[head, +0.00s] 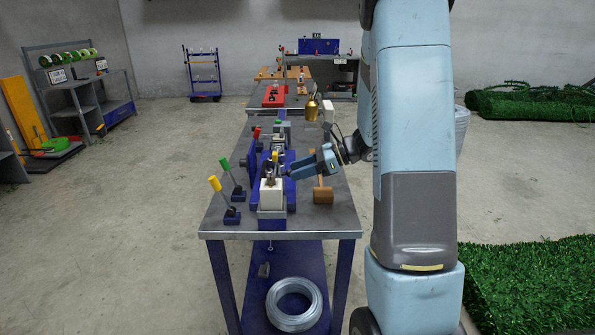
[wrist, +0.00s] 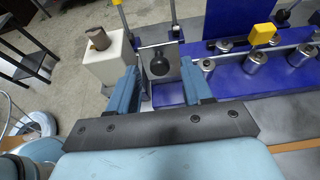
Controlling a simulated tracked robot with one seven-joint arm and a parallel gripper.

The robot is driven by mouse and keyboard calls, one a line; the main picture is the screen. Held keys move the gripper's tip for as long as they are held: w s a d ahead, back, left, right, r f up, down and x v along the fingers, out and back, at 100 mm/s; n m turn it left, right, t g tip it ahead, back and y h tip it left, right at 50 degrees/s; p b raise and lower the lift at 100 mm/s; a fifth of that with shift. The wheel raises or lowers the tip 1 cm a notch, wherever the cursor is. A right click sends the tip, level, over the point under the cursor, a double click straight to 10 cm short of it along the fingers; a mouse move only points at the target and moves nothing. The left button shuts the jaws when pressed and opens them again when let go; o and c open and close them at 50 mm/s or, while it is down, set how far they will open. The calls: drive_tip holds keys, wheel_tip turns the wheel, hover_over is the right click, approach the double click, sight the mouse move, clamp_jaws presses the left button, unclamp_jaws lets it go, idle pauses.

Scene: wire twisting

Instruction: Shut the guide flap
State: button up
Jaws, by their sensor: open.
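A small grey metal plate (wrist: 173,50) with a round black knob (wrist: 158,64), which looks like the guide flap, stands beside the white block in the wrist view. I cannot tell how far the plate is swung. My gripper (wrist: 158,82) is open, with one blue finger on each side of the knob in the picture. Whether either finger touches the knob is unclear. In the head view my gripper (head: 287,171) reaches in from the right, just behind the white block (head: 271,194), and the flap is too small to make out there.
The blue machine bed (wrist: 235,88) carries several metal rollers (wrist: 208,66) and a yellow-topped part (wrist: 263,34). Yellow (head: 215,184) and green (head: 224,164) levers stand at the left of the bench (head: 334,225). A wooden mallet (head: 322,190) lies right of the machine. A wire coil (head: 294,303) lies below.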

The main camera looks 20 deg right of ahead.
drive_tip(key=shift+w+a+f, duration=0.15)
drive_tip(key=shift+a+f, duration=0.05)
drive_tip(key=shift+a, duration=0.3)
drive_tip(key=shift+c, duration=0.5)
clamp_jaws()
